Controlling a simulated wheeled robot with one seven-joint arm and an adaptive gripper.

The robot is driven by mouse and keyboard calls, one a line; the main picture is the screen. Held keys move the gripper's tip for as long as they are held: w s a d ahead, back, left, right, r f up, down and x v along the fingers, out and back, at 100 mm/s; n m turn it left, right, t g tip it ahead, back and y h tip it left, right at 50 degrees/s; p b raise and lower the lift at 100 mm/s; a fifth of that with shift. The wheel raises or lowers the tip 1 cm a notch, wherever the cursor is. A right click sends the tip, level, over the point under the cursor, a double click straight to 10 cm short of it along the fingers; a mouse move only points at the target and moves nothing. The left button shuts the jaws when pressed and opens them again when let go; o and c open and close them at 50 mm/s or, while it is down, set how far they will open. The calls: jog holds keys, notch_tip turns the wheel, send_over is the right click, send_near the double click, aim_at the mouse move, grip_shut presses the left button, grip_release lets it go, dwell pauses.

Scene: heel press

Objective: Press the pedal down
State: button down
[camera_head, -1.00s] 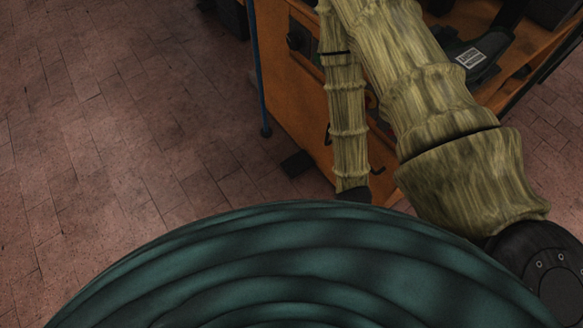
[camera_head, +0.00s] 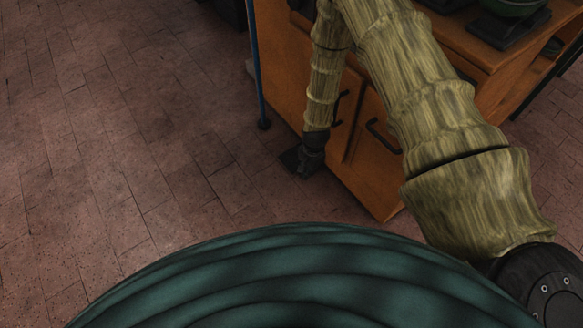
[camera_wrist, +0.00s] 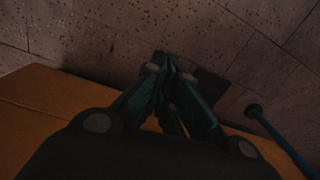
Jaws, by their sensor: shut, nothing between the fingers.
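The pedal (camera_head: 289,157) is a small dark flat plate low at the foot of the orange cabinet. My gripper (camera_head: 304,171) points down at the pedal's right side in the head view and covers part of it. In the wrist view the pedal (camera_wrist: 212,86) shows as a dark square just right of my gripper's fingertips (camera_wrist: 168,66), partly behind the fingers. The fingers are shut and hold nothing. I cannot tell whether the fingertips touch the pedal or whether it is pressed.
The orange cabinet (camera_head: 378,185), with dark handles, stands right beside the arm. A thin blue pole (camera_head: 259,75) stands upright left of the pedal. Dark equipment (camera_head: 507,28) sits on the cabinet top. The tiled floor (camera_head: 110,130) to the left is clear.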

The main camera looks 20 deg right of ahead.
aim_at(293, 159)
jog(key=w+f+m+b, duration=0.3)
jog(key=w+b, duration=0.2)
jog(key=w, duration=0.3)
jog(key=w+f+m+b, duration=0.3)
jog(key=w+f+b, duration=0.1)
jog(key=w, duration=0.5)
jog(key=shift+w+m+y+b, duration=0.25)
jog(key=shift+m+y+b, duration=0.05)
jog(key=shift+b, duration=0.6)
jog(key=shift+d, duration=0.1)
jog(key=shift+a+f+b, duration=0.2)
jog(key=shift+f+b, duration=1.25)
jog(key=shift+f, duration=0.3)
jog(key=shift+a+f+b, duration=0.15)
jog(key=shift+f+b, duration=1.25)
jog(key=shift+f, duration=0.35)
jog(key=shift+f, duration=0.15)
